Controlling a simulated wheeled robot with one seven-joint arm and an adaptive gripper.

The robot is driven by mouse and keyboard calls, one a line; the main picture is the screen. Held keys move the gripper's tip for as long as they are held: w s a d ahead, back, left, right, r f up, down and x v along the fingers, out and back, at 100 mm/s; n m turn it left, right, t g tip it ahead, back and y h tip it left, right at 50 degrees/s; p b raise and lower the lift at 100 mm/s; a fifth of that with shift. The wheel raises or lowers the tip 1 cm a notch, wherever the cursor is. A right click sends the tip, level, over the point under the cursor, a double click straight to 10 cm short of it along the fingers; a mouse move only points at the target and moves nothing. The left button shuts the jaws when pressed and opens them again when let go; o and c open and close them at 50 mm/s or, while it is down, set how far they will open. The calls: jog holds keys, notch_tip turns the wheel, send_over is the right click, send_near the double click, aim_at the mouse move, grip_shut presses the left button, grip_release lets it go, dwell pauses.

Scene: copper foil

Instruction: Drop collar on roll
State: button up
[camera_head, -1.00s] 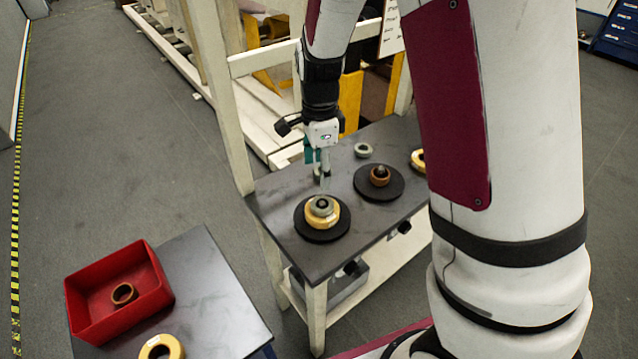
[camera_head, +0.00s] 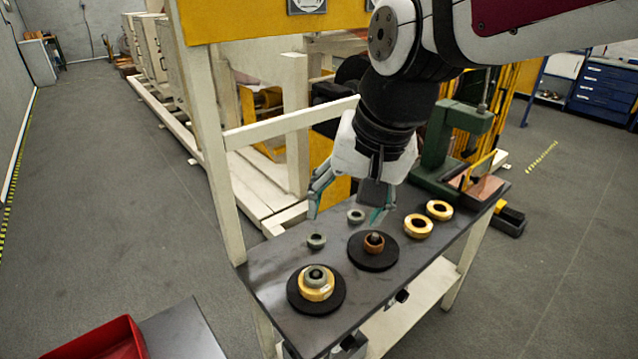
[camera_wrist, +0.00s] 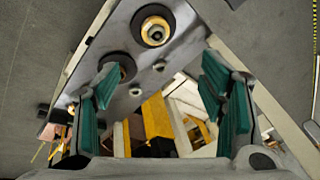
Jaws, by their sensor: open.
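A gold roll (camera_head: 318,287) lies on the left black disc (camera_head: 300,302), with a grey collar (camera_head: 315,274) on top around the spindle; the wrist view shows this gold roll (camera_wrist: 146,34) too. A smaller copper-brown roll (camera_head: 368,246) sits on the right black disc (camera_head: 386,261), its spindle tip showing and no collar on it. Two loose grey collars stand on the table, one (camera_head: 316,242) behind the gold roll and one (camera_head: 355,216) farther back. My gripper (camera_head: 348,207) is open and empty above the table's back part, its teal fingers spread wide.
Two gold rings (camera_head: 418,226) lie right of the discs on the dark table (camera_head: 262,268). A green press (camera_head: 445,145) stands at the table's right end. A white frame post (camera_head: 205,130) rises at the left back corner. A red bin (camera_head: 105,342) is at lower left.

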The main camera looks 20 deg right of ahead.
jog(key=s+r+n+t, duration=0.1)
jog(key=s+r+n, duration=0.1)
jog(key=s+n, duration=0.4)
jog(key=shift+s+d+t+h, duration=0.3)
jog(key=shift+s+t+h, duration=0.1)
jog(key=shift+s, duration=0.4)
dwell(0.4)
